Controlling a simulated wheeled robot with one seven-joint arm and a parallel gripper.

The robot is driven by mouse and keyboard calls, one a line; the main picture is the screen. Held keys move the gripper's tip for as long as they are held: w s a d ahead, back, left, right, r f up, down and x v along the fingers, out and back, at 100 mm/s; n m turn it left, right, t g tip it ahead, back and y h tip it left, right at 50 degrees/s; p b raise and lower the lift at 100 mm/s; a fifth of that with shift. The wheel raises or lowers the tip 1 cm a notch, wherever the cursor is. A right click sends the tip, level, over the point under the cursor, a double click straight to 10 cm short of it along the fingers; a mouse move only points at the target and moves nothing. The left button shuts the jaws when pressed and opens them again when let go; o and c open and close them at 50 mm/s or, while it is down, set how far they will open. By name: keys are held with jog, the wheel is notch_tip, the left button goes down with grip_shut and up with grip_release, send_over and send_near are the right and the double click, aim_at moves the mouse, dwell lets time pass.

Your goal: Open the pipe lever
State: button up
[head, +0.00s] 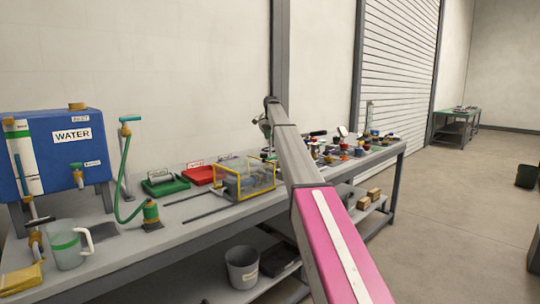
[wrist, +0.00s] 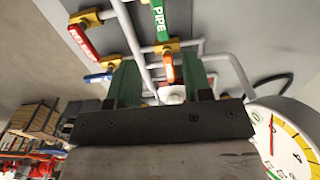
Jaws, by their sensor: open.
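The pipe lever (wrist: 159,18) is a green handle with white "PIPE" lettering, at the top of the wrist view. It meets a yellow fitting (wrist: 165,47) on grey pipework. My gripper (wrist: 160,76) is open, its two green fingers spread below the pipe lever in that view. The pipe lever is outside the fingers. An orange handle (wrist: 167,67) shows in the gap between them, and I cannot tell its depth from them. In the head view my arm covers most of the area around its far end, and I cannot make out the pipe lever there.
A red lever (wrist: 82,42) and a blue handle (wrist: 98,78) are at the left in the wrist view. A round gauge (wrist: 288,142) is at lower right. The long bench (head: 100,258) holds a blue water tank (head: 68,150) and a yellow-framed box (head: 245,180).

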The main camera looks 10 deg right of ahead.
notch_tip(320, 180, down, 11)
jog(key=shift+r, duration=0.1)
grip_shut()
dwell(0.4)
